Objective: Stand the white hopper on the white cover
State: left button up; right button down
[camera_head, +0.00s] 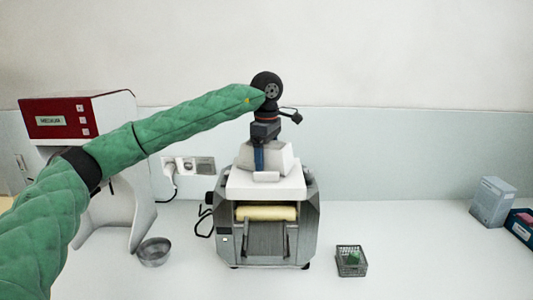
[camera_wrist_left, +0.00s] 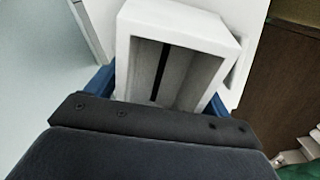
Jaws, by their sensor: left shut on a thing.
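The white hopper (camera_head: 282,158) is a box-like piece on top of the mill, at or just over the white cover (camera_head: 290,188). In the left wrist view the hopper (camera_wrist_left: 185,35) is an open box with a dark slot inside. My left gripper (camera_head: 259,160) comes down from above with its blue fingers and is shut on the hopper. The blue fingers (camera_wrist_left: 160,88) show on both sides of it in the wrist view. I cannot tell whether the hopper's underside touches the cover. My right gripper does not show.
The grey mill (camera_head: 308,235) with a yellowish roller stands mid-counter. A red and white machine (camera_head: 60,118) and a metal bowl (camera_head: 154,252) are at the left. A small wire basket (camera_head: 351,262) stands right of the mill. Boxes (camera_head: 493,202) are far right, with free counter between.

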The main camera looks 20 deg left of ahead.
pick_arm(q)
jog(key=shift+f, duration=0.1)
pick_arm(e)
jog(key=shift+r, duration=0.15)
pick_arm(q)
jog(key=o, duration=1)
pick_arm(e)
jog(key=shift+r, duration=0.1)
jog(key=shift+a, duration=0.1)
pick_arm(q)
jog(key=shift+r, duration=0.5)
notch_tip(320, 180, up, 2)
jog(key=shift+b, duration=0.55)
notch_tip(320, 180, up, 9)
jog(key=b, duration=0.2)
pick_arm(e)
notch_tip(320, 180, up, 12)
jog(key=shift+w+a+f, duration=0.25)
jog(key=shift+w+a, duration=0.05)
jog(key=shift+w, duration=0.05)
pick_arm(q)
jog(key=shift+r, duration=0.1)
